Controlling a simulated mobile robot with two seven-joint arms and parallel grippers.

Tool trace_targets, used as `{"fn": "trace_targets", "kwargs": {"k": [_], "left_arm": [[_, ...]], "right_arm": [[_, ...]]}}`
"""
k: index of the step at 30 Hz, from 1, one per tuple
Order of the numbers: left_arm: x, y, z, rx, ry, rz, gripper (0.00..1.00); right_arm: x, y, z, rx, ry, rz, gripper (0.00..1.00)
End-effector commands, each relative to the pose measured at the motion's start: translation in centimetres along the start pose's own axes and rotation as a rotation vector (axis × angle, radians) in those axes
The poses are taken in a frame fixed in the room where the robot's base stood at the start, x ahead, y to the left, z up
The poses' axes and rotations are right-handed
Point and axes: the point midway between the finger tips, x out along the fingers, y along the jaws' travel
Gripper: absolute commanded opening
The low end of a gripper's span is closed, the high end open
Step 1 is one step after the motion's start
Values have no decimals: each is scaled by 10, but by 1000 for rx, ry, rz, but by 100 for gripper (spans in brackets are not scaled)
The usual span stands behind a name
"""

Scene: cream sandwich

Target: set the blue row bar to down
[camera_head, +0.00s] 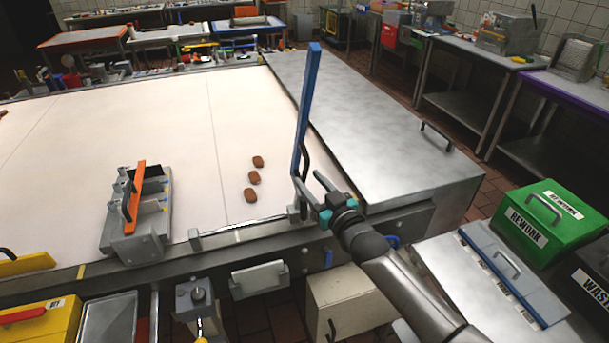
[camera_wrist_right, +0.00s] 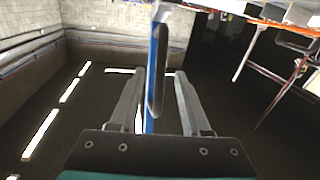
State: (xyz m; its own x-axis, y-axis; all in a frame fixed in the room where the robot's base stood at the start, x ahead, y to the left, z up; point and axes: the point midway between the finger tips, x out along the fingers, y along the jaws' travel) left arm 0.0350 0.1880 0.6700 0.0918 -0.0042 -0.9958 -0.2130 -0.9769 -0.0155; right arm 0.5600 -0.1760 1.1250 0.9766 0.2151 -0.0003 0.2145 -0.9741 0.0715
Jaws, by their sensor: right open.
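The blue row bar (camera_head: 308,105) stands raised, nearly upright, at the right edge of the pale belt. It has a dark handle near its lower end. My right gripper (camera_head: 308,183) is open at that handle, low on the bar. In the right wrist view the blue bar (camera_wrist_right: 152,65) runs up the middle, with the dark handle in front of it. The open fingers (camera_wrist_right: 155,95) stand on either side of the bar and handle, with gaps showing. Whether either finger touches cannot be told. My left gripper is not in view.
Several brown cookies (camera_head: 254,177) lie on the pale belt (camera_head: 90,150), left of the bar. A grey fixture with an orange bar (camera_head: 134,200) stands further left. A steel cover (camera_head: 385,125) lies right of the bar. A green rework bin (camera_head: 545,225) stands at the right.

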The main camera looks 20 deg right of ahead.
Motion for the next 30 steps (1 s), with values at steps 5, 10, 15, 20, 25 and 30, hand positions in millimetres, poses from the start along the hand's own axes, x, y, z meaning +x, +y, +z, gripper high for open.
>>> {"fn": "trace_targets", "kwargs": {"k": [5,10,15,20,25,30], "left_arm": [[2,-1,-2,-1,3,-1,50],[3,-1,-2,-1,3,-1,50],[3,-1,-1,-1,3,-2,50],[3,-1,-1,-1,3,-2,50],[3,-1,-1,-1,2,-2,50],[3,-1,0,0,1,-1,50]], "right_arm": [[20,0,0,0,2,0,47],[30,0,0,0,0,0,47],[32,0,0,1,0,0,47],[32,0,0,1,0,0,47],[32,0,0,1,0,0,29],[32,0,0,1,0,0,10]]}}
